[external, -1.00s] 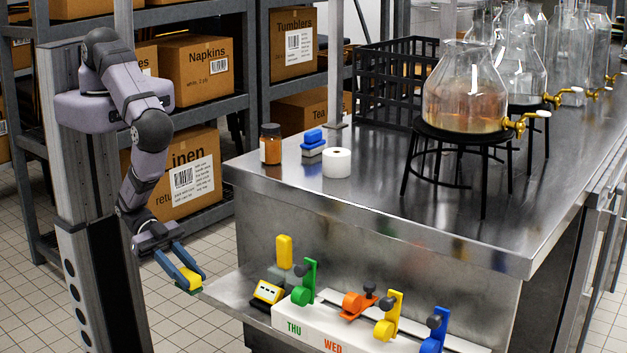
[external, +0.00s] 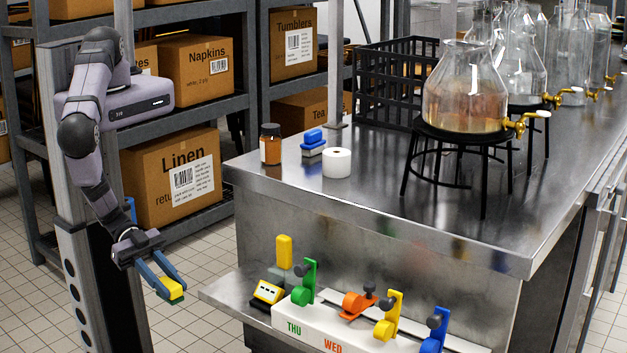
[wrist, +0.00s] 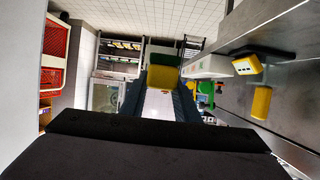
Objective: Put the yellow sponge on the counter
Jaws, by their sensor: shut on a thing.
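The yellow sponge (external: 175,288) with a green underside is held between the blue fingers of my gripper (external: 172,289). In the wrist view the sponge (wrist: 162,78) sits between the fingertips, its green and yellow faces both visible. My gripper is shut on it, in the air to the left of the low steel shelf and below the counter's level. The steel counter (external: 400,215) stands to the right, well apart from the sponge. Its near left corner holds a few small items.
On the counter are a brown jar (external: 270,146), a blue-and-white brush (external: 313,142), a white roll (external: 337,163), a black crate (external: 385,85) and glass dispensers (external: 465,95) on stands. The low shelf (external: 225,297) carries a yellow-topped device (external: 284,252) and a white rack (external: 310,325). The counter's front middle is clear.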

